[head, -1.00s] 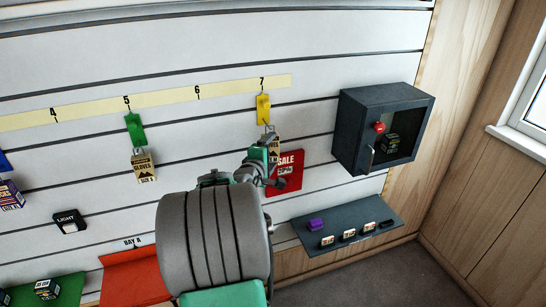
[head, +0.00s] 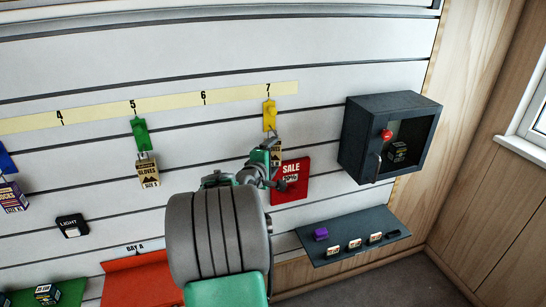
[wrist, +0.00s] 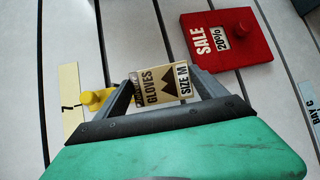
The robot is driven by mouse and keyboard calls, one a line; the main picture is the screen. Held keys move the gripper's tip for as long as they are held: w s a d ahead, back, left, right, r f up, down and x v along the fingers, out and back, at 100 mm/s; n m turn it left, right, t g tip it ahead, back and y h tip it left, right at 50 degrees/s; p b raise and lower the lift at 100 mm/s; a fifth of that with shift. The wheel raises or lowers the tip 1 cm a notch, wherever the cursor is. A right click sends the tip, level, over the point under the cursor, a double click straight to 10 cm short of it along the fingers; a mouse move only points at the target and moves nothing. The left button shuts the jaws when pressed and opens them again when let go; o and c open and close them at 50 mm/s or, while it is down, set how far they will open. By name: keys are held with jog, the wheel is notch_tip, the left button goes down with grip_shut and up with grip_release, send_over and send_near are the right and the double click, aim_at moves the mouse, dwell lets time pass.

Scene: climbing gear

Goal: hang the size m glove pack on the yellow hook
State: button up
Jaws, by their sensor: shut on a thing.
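The size M glove pack (wrist: 152,88) is tan and black, with GLOVES and SIZE M readable in the wrist view. My gripper (wrist: 166,94) is shut on it, one finger on each side. In the head view the pack (head: 276,150) is partly hidden by my gripper (head: 267,158). The yellow hook (head: 269,115) is on the wall under the number 7, just above the pack. In the wrist view the yellow hook (wrist: 97,99) shows beside the pack's top end, partly behind a finger. I cannot tell whether the pack's hanging hole is around the hook.
A red SALE sign (head: 291,180) is close to the right of my gripper. Another glove pack (head: 148,171) hangs at the green hook (head: 140,135). A dark cabinet (head: 362,140) is at the right, above a grey shelf (head: 318,253) with small items.

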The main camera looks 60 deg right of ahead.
jog(key=o, duration=1.4)
jog(key=shift+r, duration=0.1)
